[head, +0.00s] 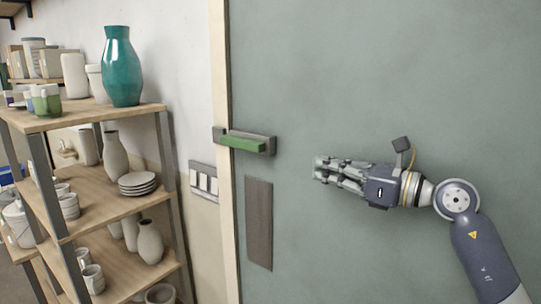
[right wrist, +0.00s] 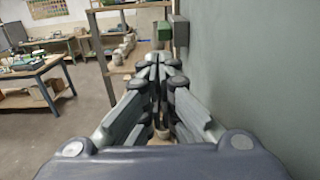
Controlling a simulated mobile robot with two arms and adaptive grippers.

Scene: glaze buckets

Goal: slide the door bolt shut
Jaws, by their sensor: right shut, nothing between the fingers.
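The door (head: 370,75) is a flat grey-green panel filling the right of the head view. A bolt with a green bar (head: 243,144) sits in a dark grey housing (head: 271,146) at the door's left edge, where a dark piece (head: 218,134) sits on the pale frame. The green part also shows at the top of the right wrist view (right wrist: 164,31), beyond my fingertips. My right gripper (head: 322,169) is shut and empty, pointing left, to the right of the bolt and slightly lower in the picture, apart from it. My left gripper is out of view.
A dark plate (head: 258,223) is fixed on the door below the bolt. A light switch panel (head: 204,181) is on the wall left of the door frame (head: 222,75). Wooden shelves (head: 98,212) with pottery and a teal vase (head: 122,68) stand at the left. A workbench (right wrist: 38,68) shows farther back.

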